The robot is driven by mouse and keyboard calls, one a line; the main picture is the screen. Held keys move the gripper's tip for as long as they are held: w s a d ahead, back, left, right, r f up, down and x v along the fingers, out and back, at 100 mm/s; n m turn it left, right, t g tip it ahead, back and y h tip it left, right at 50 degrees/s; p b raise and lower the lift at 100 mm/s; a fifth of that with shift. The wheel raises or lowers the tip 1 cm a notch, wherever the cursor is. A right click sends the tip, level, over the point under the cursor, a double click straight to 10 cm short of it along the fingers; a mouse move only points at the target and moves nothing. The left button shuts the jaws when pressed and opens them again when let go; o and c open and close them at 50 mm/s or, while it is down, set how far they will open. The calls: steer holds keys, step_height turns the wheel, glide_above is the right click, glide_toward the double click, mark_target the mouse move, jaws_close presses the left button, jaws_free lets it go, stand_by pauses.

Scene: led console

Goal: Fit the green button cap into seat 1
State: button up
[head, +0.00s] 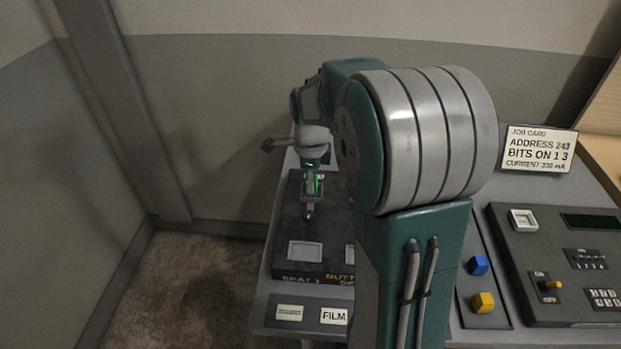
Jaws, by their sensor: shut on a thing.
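My gripper (311,198) is small in the head view, reaching down over the dark seat panel (285,227) left of my arm. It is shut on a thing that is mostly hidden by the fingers. Small green patches show at the gripper; I take the held thing to be the green button cap, but its shape is not clear. A pale square seat (305,251) lies nearer the camera than the gripper, apart from it. The label below this seat starts with "SEAT", but its number is hard to read. A second seat (349,254) is mostly hidden behind my arm.
A blue cap (477,265) and a yellow cap (482,302) sit on a strip right of my arm. A console (540,265) with switches stands further right, with a job card (538,149) behind. Walls rise to the left and behind the bench.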

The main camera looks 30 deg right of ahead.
steer(key=shift+f, duration=0.45)
stand_by(0.6)
steer(key=o, duration=1.1)
step_height(320, 180, up, 12)
steer(key=shift+f, duration=0.1)
steer(key=shift+a, duration=0.1)
